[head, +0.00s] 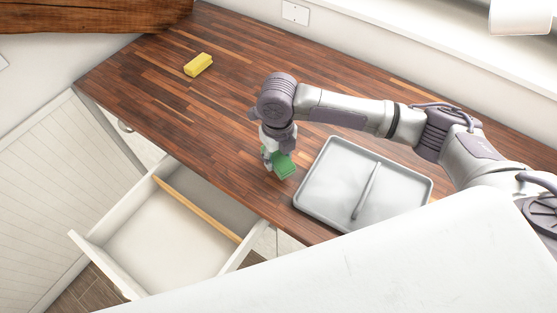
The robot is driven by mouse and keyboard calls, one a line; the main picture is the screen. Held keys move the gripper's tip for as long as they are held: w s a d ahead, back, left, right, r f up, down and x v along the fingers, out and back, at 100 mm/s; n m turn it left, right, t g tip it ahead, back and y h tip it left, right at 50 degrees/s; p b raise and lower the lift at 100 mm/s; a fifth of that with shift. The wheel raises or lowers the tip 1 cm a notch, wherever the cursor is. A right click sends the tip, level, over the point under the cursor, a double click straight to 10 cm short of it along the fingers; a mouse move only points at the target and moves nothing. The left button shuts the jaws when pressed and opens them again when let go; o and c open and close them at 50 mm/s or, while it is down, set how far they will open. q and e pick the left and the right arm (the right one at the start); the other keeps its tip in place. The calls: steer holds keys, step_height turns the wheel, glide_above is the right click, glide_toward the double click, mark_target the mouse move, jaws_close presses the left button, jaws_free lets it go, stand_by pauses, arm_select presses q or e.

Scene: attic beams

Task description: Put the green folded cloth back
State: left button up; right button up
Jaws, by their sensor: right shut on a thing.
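The green folded cloth (285,166) is at the middle of the head view, by the front part of the wooden worktop. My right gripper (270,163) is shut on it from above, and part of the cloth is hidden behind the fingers. I cannot tell whether the cloth touches the worktop. An open white drawer (91,249) with a wooden divider (197,208) is below and to the left of the cloth. The visible part of the drawer is empty. My left gripper is not in view.
A grey two-part tray (335,193) lies on the worktop (225,110) just right of the cloth. A yellow block-like item (198,65) lies toward the back left. The worktop between them is clear. A wooden beam (95,14) crosses the top left corner.

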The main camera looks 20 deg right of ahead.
mark_target(279, 164)
step_height(279, 164, down, 2)
steer(key=shift+s+f+p, duration=0.1)
steer(key=shift+f+p, duration=0.1)
steer(key=shift+p, duration=0.2)
steer(key=shift+f, duration=0.35)
steer(key=shift+f, duration=0.15)
steer(key=o, duration=1)
steer(key=shift+r, duration=0.25)
step_height(279, 164, up, 10)
steer(key=b, duration=0.3)
steer(key=shift+r, duration=0.95)
